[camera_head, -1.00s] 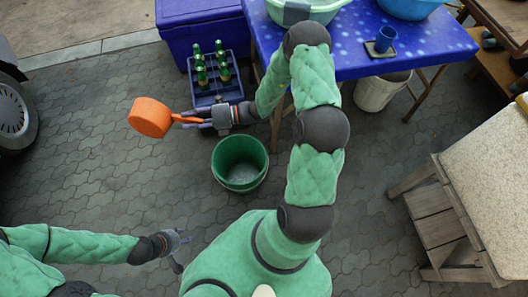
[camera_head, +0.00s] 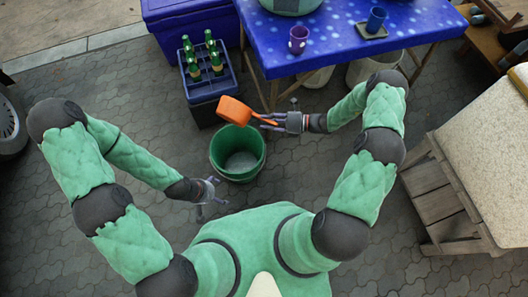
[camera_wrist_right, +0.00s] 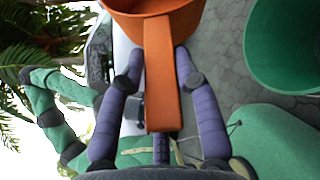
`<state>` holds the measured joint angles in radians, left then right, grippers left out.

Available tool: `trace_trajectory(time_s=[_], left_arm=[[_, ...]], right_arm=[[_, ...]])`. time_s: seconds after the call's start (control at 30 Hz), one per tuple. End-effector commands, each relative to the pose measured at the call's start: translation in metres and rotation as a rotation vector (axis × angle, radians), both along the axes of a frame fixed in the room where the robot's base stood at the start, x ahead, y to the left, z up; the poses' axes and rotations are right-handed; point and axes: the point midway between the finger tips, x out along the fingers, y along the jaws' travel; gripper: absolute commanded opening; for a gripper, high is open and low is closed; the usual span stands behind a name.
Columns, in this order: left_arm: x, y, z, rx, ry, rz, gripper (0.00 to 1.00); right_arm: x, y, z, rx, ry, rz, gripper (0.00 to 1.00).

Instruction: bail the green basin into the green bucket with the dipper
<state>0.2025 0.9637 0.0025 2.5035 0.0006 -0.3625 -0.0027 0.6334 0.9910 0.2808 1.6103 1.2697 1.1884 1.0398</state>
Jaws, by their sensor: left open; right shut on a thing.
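The orange dipper (camera_head: 234,110) is held by its handle in my right gripper (camera_head: 268,122). Its cup is above the far rim of the green bucket (camera_head: 237,143); what is in the cup cannot be seen. In the right wrist view the fingers (camera_wrist_right: 158,82) close on both sides of the orange handle (camera_wrist_right: 162,80). The bucket also shows at that view's upper right (camera_wrist_right: 283,45). Its bottom looks pale grey. The green basin (camera_head: 292,8) sits on the blue table, mostly cut off by the top edge. My left gripper (camera_head: 212,190) is open and empty, left of and nearer than the bucket.
A crate of green bottles (camera_head: 206,82) stands behind the bucket. A pale bucket (camera_head: 368,68) is under the table. Paving left of the bucket is clear.

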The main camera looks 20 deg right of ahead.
Motion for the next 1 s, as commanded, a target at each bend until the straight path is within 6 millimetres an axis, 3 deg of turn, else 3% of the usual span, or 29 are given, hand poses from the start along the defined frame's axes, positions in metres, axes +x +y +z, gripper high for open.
trace_trajectory(time_s=[0.1,0.3,0.5,0.7,1.0], left_arm=[[0.000,0.000,0.000,0.000,0.000,0.001,0.90],[0.000,0.000,0.000,0.000,0.000,0.000,0.90],[0.000,0.000,0.000,0.000,0.000,0.000,0.90],[0.000,0.000,0.000,0.000,0.000,0.000,0.90],[0.000,0.000,0.000,0.000,0.000,0.000,0.90]], right_arm=[[-0.009,0.009,-0.046,-0.055,-0.068,0.070,0.00],[-0.029,0.023,-0.114,-0.139,-0.188,0.182,0.00],[-0.045,0.034,-0.157,-0.187,-0.272,0.257,0.00],[-0.051,0.037,-0.170,-0.213,-0.313,0.282,0.00],[-0.051,0.037,-0.165,-0.329,-0.473,0.281,0.00]])
